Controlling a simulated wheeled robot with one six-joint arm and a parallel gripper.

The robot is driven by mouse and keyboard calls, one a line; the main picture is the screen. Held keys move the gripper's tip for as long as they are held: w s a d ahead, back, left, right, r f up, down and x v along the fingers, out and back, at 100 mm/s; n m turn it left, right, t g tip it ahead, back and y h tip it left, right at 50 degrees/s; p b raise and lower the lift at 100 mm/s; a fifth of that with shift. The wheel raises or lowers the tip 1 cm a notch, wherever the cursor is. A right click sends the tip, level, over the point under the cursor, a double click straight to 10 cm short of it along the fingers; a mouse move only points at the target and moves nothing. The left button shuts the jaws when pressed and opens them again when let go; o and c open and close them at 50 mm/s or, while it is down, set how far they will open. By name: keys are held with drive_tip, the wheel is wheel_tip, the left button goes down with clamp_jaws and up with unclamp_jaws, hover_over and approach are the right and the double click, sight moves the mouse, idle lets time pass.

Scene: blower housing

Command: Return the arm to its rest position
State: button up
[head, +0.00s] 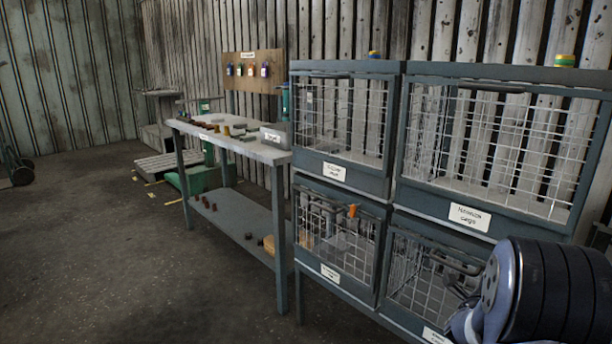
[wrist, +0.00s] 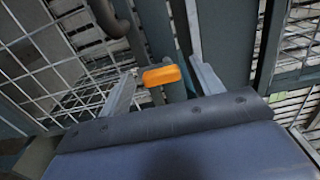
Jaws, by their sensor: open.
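My gripper (wrist: 160,88) shows in the wrist view with its two fingers spread apart and nothing held between them. An orange block-like piece (wrist: 162,76) appears between and beyond the fingertips, close to the cage front; I cannot tell its exact distance. An orange piece also shows on the lower left cage in the head view (head: 352,211). Part of my arm, a dark ribbed and bluish link, fills the lower right of the head view.
Wire-mesh cages (head: 390,188) with labels stand stacked on the right, near my arm. A workbench (head: 235,146) with small parts and a lower shelf stands left of them. A pegboard (head: 252,72) is behind it. The floor (head: 110,265) at left is clear.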

drive_tip(key=shift+w+d, duration=0.15)
idle(0.4)
